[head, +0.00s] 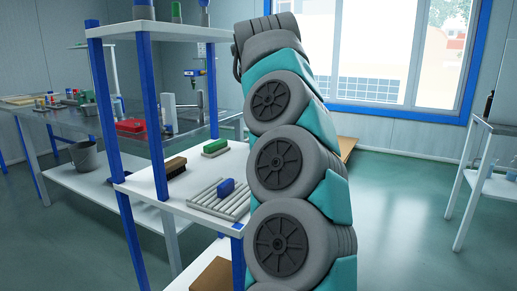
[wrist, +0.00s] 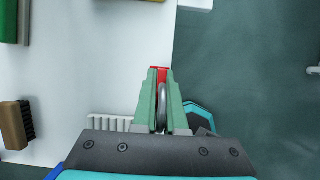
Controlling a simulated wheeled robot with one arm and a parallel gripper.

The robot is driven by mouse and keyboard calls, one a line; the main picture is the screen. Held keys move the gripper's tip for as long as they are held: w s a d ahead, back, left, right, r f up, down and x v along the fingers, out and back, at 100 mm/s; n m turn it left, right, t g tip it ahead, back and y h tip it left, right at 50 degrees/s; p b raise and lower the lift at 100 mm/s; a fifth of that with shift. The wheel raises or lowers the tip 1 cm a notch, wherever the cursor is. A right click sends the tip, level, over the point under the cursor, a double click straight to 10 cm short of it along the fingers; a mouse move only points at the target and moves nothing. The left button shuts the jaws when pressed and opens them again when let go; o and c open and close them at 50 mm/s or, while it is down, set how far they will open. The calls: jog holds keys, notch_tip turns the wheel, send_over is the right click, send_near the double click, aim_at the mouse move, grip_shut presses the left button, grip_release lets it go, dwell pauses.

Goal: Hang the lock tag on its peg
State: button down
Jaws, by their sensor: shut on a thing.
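My gripper (wrist: 161,74) shows in the wrist view, its two green fingers closed on a small red piece, which I take to be the lock tag (wrist: 160,68). Only a thin strip of red shows at the fingertips. A grey rounded loop (wrist: 162,104) lies between the fingers; I cannot tell whether it belongs to the tag. The gripper is over the edge of a white shelf, with dark green floor to the right. In the head view my arm hides the gripper and the tag. I cannot make out the peg in either view.
The white shelf (head: 143,187) between blue posts bears a slatted rack (head: 229,206) with a blue block (head: 226,187), a brown brush (head: 175,167) and a green block (head: 215,147). A bucket (head: 87,157) stands behind left.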

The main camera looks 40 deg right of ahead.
jog(key=shift+w+d+f+p, duration=0.15)
jog(key=shift+w+p, duration=0.3)
jog(key=shift+w, duration=1)
jog(key=shift+w+d+f+p, duration=0.1)
jog(key=shift+w+p, duration=0.4)
jog(key=shift+w, duration=0.95)
jog(key=shift+w+d+f+p, duration=0.15)
jog(key=shift+w+p, duration=0.3)
jog(key=shift+w, duration=1)
jog(key=shift+f, duration=1.45)
jog(key=shift+f+b, duration=0.2)
jog(key=shift+b, duration=0.1)
jog(key=shift+f, duration=0.1)
jog(key=c, duration=1)
grip_release()
